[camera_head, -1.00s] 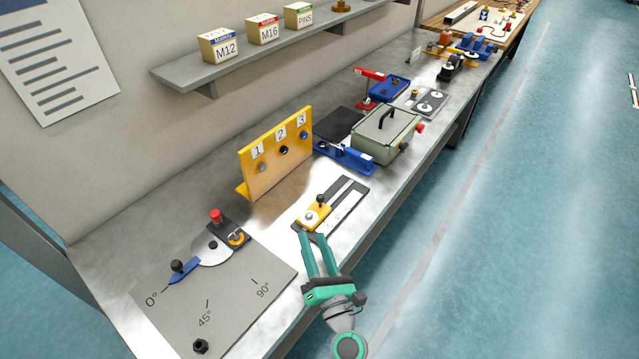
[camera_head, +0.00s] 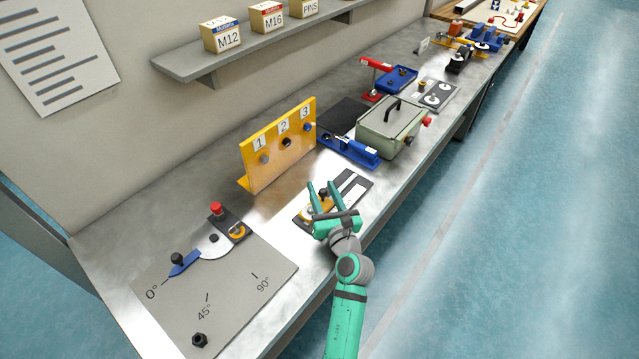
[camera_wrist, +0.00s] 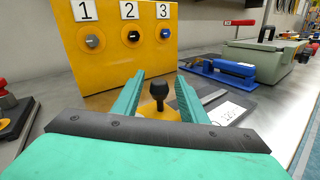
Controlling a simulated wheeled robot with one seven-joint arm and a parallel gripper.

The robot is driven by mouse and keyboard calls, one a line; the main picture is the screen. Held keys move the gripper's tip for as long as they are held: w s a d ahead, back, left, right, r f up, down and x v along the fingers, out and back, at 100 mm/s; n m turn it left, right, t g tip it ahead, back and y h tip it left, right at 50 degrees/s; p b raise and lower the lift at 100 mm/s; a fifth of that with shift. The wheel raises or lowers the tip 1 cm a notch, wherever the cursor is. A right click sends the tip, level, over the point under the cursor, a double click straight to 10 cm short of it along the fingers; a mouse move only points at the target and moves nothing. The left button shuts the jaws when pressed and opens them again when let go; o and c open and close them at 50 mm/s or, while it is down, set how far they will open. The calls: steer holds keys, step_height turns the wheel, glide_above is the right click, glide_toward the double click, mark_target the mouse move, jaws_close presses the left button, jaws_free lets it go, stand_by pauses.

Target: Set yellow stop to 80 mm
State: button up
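The yellow stop (camera_head: 306,211) sits on a dark slide plate (camera_head: 357,180) with a white scale strip, and my gripper partly covers it in the head view. The stop has a black knob (camera_wrist: 163,94), upright, which shows between my fingers in the wrist view. My gripper (camera_head: 321,184) is open, its two green fingers on either side of the knob with gaps to it. Whether the fingers reach down to the knob's height is unclear. A scale label (camera_wrist: 228,113) shows right of the right finger; the stop's exact reading is hidden.
A yellow panel (camera_head: 278,150) numbered 1 to 3 stands behind the slide. A blue clamp device (camera_head: 347,152) and a green-grey box (camera_head: 392,130) stand farther right. A grey angle plate (camera_head: 222,300) with a blue lever lies at the left front.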

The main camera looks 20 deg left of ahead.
steer(key=shift+x, duration=1.4)
